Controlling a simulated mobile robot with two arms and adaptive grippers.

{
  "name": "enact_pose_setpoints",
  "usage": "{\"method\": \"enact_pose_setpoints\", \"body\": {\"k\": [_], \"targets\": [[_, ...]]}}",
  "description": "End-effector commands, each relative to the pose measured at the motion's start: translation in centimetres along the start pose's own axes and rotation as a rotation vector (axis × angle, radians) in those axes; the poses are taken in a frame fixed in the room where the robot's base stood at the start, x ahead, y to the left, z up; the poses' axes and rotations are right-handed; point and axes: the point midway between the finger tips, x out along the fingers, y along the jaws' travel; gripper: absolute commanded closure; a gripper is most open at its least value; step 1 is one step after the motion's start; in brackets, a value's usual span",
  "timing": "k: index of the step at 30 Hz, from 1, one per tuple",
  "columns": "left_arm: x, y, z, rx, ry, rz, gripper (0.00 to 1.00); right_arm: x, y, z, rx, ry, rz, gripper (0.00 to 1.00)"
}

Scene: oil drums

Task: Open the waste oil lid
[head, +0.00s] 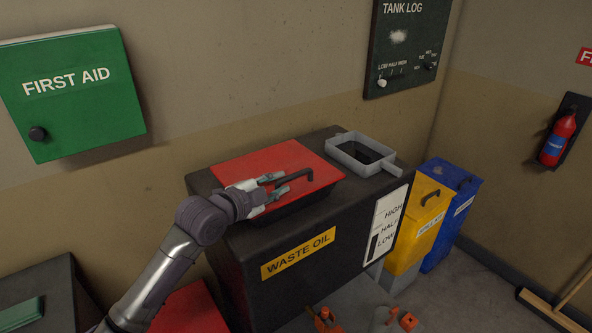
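The waste oil tank (345,235) is a dark box with a yellow "WASTE OIL" label (298,255) on its front. Its red lid (265,160) lies flat on the left part of the top and looks shut. A dark bar handle (309,174) stands at the lid's front right. My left gripper (284,183) reaches in from the left, low over the lid. Its fingers are spread, with the near end of the handle at or between them; I cannot tell whether they touch it. My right gripper is not in view.
A grey open tray (338,153) sits on the tank's right side. Yellow (432,212) and blue (462,208) bins stand right of the tank. A green first aid box (75,110) and a tank log board (410,50) hang on the wall. Orange items (407,321) lie low in front.

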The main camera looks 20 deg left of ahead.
Motion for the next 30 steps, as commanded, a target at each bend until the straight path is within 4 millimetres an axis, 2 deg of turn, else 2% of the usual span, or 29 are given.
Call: {"method": "enact_pose_setpoints", "body": {"k": [1, 4, 10, 15, 24, 29, 30], "targets": [[1.2, -0.4, -0.2, -0.006, 0.000, 0.000, 0.75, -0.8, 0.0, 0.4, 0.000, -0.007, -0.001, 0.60], [3.2, -0.3, -0.2, -0.004, -0.001, 0.001, 0.75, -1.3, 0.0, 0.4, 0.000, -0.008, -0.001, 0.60], [6.1, -0.2, -0.1, -0.002, -0.001, 0.000, 0.75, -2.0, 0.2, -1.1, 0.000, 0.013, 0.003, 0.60], [7.2, 0.0, 0.0, -0.001, -0.002, 0.001, 0.75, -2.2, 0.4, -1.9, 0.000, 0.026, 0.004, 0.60], [7.4, 0.1, 0.1, 0.000, -0.001, 0.000, 0.75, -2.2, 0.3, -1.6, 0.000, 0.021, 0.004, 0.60], [7.4, 0.1, 0.1, 0.000, -0.002, 0.001, 1.00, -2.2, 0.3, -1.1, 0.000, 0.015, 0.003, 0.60], [7.4, 0.1, 0.1, 0.000, -0.002, 0.001, 1.00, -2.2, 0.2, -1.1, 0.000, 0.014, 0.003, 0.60]]}}
